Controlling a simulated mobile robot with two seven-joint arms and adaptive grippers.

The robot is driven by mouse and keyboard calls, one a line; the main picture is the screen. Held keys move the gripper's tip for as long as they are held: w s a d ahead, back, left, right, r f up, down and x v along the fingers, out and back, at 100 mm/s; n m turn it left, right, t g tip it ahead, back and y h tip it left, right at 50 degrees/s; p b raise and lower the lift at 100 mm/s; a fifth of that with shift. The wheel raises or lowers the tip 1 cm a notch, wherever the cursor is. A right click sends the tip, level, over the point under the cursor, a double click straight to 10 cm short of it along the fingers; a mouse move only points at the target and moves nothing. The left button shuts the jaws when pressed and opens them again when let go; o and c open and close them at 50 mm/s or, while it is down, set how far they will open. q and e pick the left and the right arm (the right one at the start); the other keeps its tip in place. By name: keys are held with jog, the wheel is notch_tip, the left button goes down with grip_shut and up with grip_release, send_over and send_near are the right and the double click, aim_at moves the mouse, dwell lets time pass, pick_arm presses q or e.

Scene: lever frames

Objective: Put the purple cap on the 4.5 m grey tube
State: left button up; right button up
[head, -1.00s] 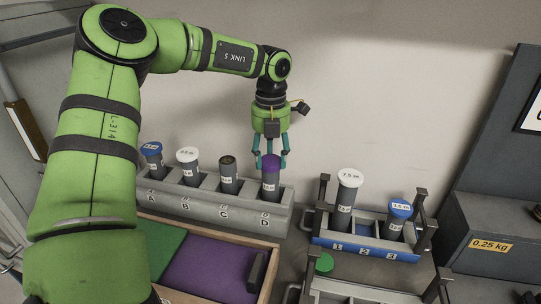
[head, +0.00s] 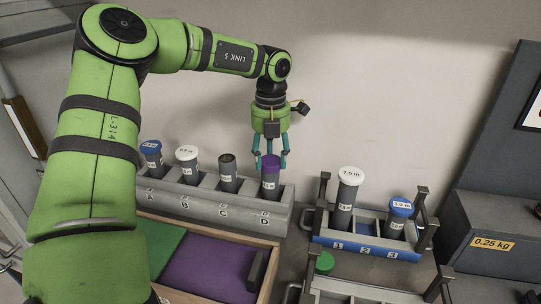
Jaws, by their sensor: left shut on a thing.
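The purple cap (head: 271,161) sits at the top of a grey tube (head: 270,182) in slot D of the grey rack (head: 232,209). The print on that tube's label is too small to read. My left gripper (head: 270,162) points down from above, its teal fingers around the purple cap and shut on it. Slots A and B hold a blue-capped tube (head: 151,158) and a white-capped tube (head: 189,167). Slot C holds an uncapped grey tube (head: 228,173). My right gripper is not in view.
A blue-fronted carrier (head: 368,250) at the right holds a tall white-capped tube (head: 345,200) and a blue-capped tube (head: 398,217). A green cap (head: 325,262) lies in front of it. A wooden tray (head: 210,231) with green and purple sections is in the foreground.

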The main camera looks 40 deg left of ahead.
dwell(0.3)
pick_arm(q)
jog(key=o, duration=0.9)
notch_tip(320, 180, up, 12)
jog(key=shift+r, duration=0.1)
dwell(0.3)
